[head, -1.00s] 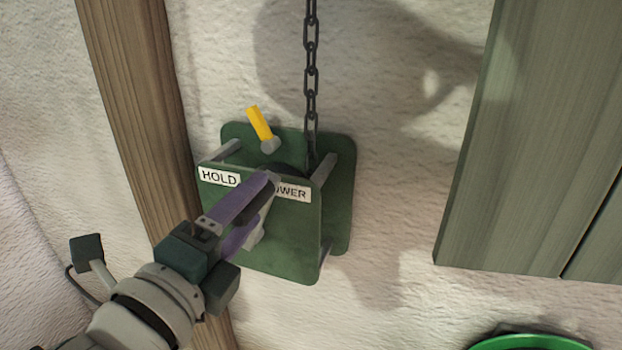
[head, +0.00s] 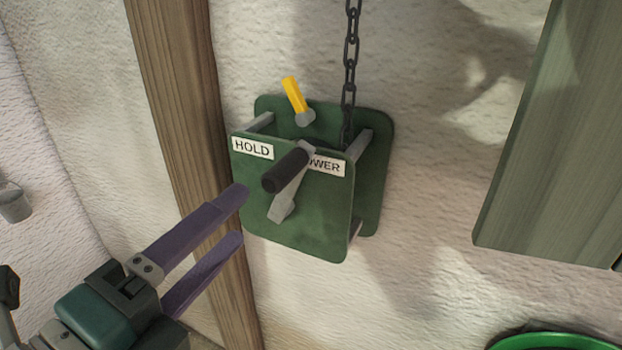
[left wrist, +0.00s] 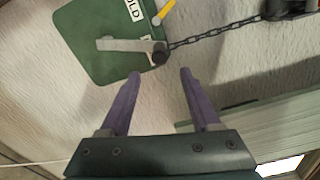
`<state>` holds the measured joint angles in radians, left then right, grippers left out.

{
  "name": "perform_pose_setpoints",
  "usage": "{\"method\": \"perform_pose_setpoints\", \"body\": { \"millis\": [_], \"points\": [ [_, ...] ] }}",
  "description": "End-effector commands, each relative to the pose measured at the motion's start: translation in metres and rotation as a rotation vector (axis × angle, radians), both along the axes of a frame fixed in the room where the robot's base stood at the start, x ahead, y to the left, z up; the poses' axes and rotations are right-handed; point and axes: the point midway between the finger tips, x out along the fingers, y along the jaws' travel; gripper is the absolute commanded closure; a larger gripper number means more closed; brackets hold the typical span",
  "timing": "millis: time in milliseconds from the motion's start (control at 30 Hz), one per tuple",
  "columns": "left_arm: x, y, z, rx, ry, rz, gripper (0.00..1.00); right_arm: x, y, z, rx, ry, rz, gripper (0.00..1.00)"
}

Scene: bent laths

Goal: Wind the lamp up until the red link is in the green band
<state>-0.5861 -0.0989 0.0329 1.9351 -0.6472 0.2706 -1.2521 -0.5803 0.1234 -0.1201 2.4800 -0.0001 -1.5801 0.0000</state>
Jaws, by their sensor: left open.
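A green winch (head: 290,225) with two plates is fixed to the wall, its front labelled HOLD and, partly covered, "OWER". Its grey crank arm (head: 288,195) carries a dark handle (head: 286,170) at the upper end. A yellow lever (head: 293,93) tilts up and left above the HOLD side. A dark chain (head: 351,55) rises from the winch. My left gripper (head: 241,215) is open and empty, apart from the handle to its lower left. In the left wrist view the handle (left wrist: 159,56) lies beyond the fingertips, between them. I cannot make out a red link or green band. My right gripper is not seen.
A wooden post (head: 185,110) stands left of the winch. A grey-green board panel (head: 560,150) is at right. A green round rim (head: 550,341) shows at lower right, a small grey bucket (head: 14,203) at far left. Bare wall lies between winch and panel.

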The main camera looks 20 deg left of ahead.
Motion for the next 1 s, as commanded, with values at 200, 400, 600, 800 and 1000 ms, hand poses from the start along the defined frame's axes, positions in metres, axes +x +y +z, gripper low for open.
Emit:
{"method": "perform_pose_setpoints", "body": {
  "millis": [200,400,600,800,1000],
  "points": [
    [0.004,-0.003,-0.004,0.053,0.002,-0.017,0.37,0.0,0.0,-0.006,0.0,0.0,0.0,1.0],
    [0.031,-0.016,-0.019,0.584,-0.011,-0.098,0.37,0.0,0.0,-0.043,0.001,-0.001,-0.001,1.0],
    [0.043,-0.008,-0.011,1.093,-0.075,-0.045,0.37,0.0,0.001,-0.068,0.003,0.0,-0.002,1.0],
    [0.047,-0.002,0.0,1.25,-0.1,0.004,0.37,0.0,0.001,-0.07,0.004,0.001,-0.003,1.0],
    [0.074,-0.004,0.004,1.248,-0.1,0.007,0.37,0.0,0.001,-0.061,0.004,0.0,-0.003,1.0]
  ]
}}
